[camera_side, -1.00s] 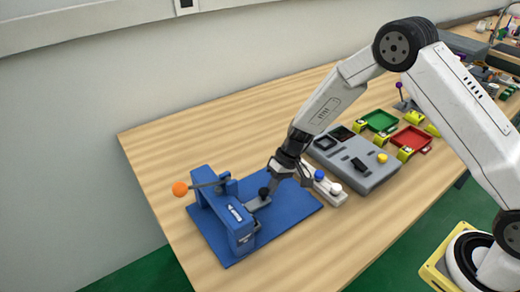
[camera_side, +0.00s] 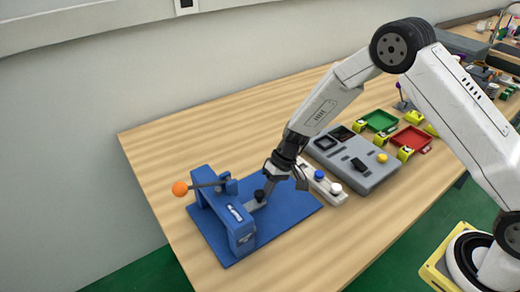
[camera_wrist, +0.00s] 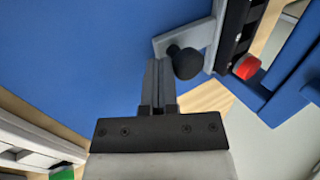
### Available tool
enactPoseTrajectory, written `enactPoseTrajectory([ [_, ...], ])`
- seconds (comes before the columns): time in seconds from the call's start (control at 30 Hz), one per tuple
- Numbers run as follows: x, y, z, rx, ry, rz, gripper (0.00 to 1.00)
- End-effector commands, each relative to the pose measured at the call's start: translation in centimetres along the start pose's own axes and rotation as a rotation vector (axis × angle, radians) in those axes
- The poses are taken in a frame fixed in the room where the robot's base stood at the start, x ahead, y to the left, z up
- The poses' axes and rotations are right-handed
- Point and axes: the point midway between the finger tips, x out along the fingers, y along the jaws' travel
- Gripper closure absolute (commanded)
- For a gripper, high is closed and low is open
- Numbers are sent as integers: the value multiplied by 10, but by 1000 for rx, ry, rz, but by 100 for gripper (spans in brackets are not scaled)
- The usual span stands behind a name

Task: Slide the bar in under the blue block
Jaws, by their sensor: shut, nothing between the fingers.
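The blue block (camera_side: 237,228) stands upright at the left of a flat blue base (camera_side: 290,212). A grey bar (camera_wrist: 203,34) with a black knob (camera_wrist: 185,62) lies on the base against the block; the knob also shows in the side view (camera_side: 259,195). How far the bar reaches under the block is hidden. My gripper (camera_wrist: 160,66) is shut and empty. Its fingertips are low over the base, close beside the knob and the bar's near end; I cannot tell whether they touch.
A lever with an orange ball (camera_side: 180,189) sticks out left of the block. A white strip with blue and white knobs (camera_side: 326,182) and a grey panel (camera_side: 358,162) stand to the right. Bare wooden table lies behind the base.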

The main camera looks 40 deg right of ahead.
Motion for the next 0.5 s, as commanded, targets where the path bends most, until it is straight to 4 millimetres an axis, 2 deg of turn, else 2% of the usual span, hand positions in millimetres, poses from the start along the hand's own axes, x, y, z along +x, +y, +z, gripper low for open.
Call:
enactPoseTrajectory([
  [0.5, 6, -12, 0, 0, 0, -1, 100],
])
